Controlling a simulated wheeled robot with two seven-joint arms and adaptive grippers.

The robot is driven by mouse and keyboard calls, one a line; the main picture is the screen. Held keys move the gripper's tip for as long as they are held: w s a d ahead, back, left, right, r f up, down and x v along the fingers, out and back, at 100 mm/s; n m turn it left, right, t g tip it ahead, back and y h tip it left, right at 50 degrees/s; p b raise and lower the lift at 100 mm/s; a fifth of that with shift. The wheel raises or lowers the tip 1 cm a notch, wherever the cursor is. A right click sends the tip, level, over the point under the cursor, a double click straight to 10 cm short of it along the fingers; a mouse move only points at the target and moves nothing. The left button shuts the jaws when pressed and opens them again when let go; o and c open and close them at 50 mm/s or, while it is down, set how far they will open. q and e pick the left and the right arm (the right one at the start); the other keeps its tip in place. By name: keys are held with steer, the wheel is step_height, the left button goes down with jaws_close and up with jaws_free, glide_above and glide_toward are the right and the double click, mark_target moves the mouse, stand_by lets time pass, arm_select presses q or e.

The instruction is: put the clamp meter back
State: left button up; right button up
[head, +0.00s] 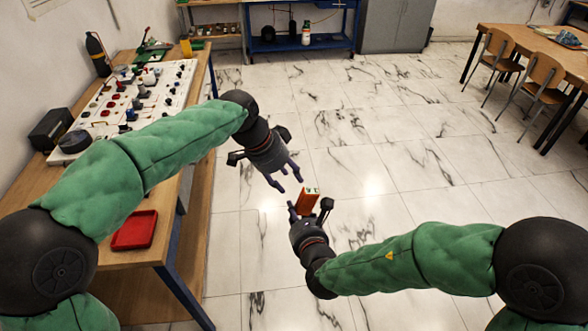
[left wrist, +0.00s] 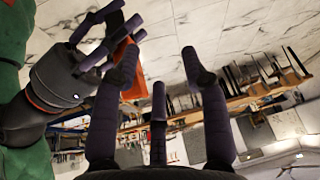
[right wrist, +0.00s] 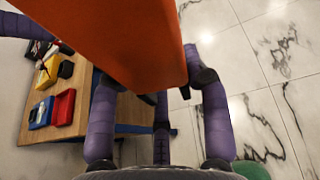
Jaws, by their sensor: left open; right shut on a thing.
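The orange block-like thing (head: 309,199), probably the clamp meter, is held upright in my right gripper (head: 302,212) over the open floor. It fills the top of the right wrist view (right wrist: 115,35), between the purple fingers. Its jaw and display cannot be made out. My left gripper (head: 284,179) is open and empty, just above and left of it, apart from it.
A wooden workbench (head: 180,215) on the left bears a red tray (head: 134,230), a white panel of several parts (head: 150,88) and a black box (head: 50,129). The right wrist view also shows a yellow bin (right wrist: 47,70) and a blue bin (right wrist: 40,113).

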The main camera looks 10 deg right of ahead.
mark_target(312, 208)
arm_select(q)
steer(key=s+d+r+m+g, duration=0.1)
steer(key=s+r+m, duration=0.2)
steer(key=s+r, duration=0.25)
steer(key=x, duration=1.1)
steer(key=shift+w+d+f, duration=0.1)
steer(key=shift+w+d, duration=0.2)
arm_select(e)
steer(key=shift+r, duration=0.1)
arm_select(q)
jaws_close()
arm_select(e)
steer(key=o, duration=1.3)
